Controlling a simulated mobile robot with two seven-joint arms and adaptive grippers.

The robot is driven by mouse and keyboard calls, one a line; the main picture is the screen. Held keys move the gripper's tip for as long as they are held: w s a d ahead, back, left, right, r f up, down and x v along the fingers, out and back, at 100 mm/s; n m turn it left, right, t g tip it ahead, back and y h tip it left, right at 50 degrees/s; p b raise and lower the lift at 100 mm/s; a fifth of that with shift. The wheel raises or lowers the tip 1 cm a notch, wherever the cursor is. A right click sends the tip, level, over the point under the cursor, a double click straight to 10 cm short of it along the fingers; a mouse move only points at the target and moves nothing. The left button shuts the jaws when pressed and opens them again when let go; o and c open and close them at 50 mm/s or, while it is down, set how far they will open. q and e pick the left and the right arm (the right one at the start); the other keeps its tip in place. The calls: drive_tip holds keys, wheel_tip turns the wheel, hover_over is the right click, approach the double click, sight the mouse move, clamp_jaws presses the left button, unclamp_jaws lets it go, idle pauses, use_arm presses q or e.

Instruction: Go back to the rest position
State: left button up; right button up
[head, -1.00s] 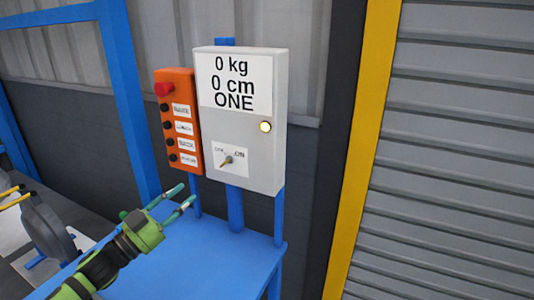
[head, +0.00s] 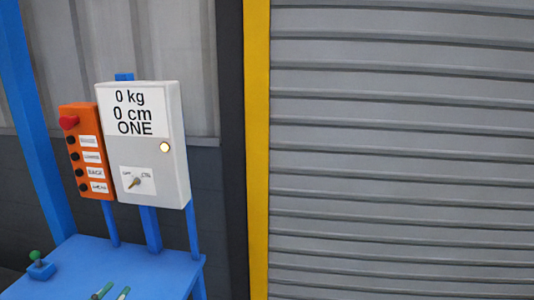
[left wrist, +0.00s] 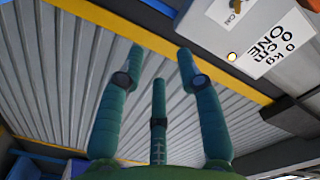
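My left gripper (head: 113,292) shows only by its green fingertips at the bottom edge of the head view, above the blue table and below the control box. In the left wrist view its three teal fingers (left wrist: 160,65) stand apart with nothing between them. My right gripper is in neither view.
An orange button box (head: 88,155) with a red knob stands left of the control box. A small green-knobbed joystick (head: 39,266) sits on the blue table (head: 160,262). A yellow post (head: 257,150) borders a grey roller shutter (head: 400,150) on the right.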

use_arm(q)
drive_tip(key=s+d+f+n+g+y, duration=0.3)
drive_tip(key=s+d+f+n+g, duration=0.15)
drive_tip(key=s+f, duration=0.45)
drive_tip(key=s+d+f+n+g, duration=0.1)
drive_tip(key=s+d+f+g, duration=0.35)
drive_tip(key=s, duration=0.45)
drive_tip(key=s+d+f+n+g, duration=0.1)
drive_tip(key=s+d+f+g, duration=0.4)
drive_tip(key=s, duration=0.4)
wheel_tip(320, 180, down, 23)
drive_tip(key=s+g, duration=0.1)
drive_tip(key=s, duration=0.1)
drive_tip(key=s+a+f+g, duration=0.1)
drive_tip(key=s+a+f, duration=0.1)
drive_tip(key=s+f, duration=1.1)
drive_tip(key=s, duration=0.2)
drive_tip(key=shift+s+g+h, duration=0.3)
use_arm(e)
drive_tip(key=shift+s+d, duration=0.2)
